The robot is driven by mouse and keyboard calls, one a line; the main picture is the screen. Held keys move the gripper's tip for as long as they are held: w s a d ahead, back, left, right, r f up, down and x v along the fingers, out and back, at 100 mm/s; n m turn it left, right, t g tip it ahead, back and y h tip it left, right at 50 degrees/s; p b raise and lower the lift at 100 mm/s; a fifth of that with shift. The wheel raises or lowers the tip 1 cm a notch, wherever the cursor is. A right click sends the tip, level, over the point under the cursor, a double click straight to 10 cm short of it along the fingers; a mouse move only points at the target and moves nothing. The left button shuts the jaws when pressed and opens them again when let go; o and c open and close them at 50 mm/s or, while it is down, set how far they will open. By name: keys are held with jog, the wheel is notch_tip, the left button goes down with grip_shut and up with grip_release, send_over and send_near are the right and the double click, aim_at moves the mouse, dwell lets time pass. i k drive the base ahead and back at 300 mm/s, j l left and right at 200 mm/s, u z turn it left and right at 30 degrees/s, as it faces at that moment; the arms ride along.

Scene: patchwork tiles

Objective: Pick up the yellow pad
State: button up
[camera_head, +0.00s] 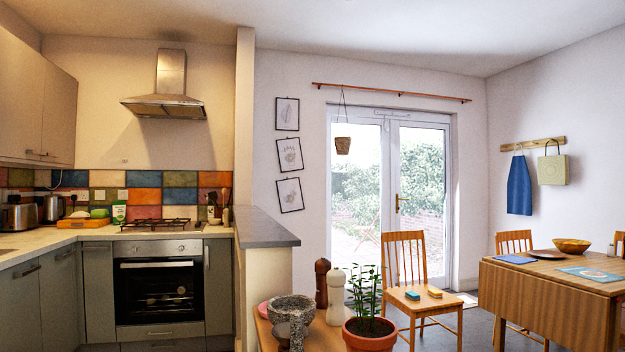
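A small yellow pad (434,292) lies on the seat of a wooden chair (425,303) in front of the glass doors. It is on the right part of the seat, next to a small blue-teal block (412,295) on its left. Both are small and far off, so fine detail cannot be made out. My gripper is not in view.
A wooden table (540,295) with a bowl (572,246) stands to the right of the chair. In front, a potted plant (369,334), a stone mortar (291,309) and two mills (322,284) stand on a low surface. Dark floor shows between chair and table.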

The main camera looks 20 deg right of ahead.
aim_at(435, 293)
jog(key=i+l+z, duration=0.15)
jog(key=l+z, duration=0.25)
jog(key=i+l+z, duration=0.25)
jog(key=l+z, duration=0.2)
jog(key=i+l+z, duration=0.65)
jog(key=z, duration=0.15)
jog(key=i+l+z, duration=0.3)
jog(key=z, duration=0.15)
jog(key=i+u, duration=0.5)
jog(key=i+l+u, duration=0.3)
jog(key=i+u, duration=0.2)
jog(key=i, duration=0.15)
jog(key=i+j+u, duration=0.15)
jog(key=i+u, duration=0.35)
jog(key=i+l+u, duration=0.15)
jog(key=i+u, duration=0.35)
jog(key=i, duration=0.15)
jog(key=i+j, duration=0.1)
jog(key=i, duration=1.45)
jog(key=i+j+z, duration=0.1)
jog(key=i+z, duration=0.2)
jog(key=i+j+z, duration=0.25)
jog(key=i, duration=0.2)
jog(key=i+j+z, duration=0.3)
jog(key=i+l, duration=0.05)
jog(key=l, duration=0.05)
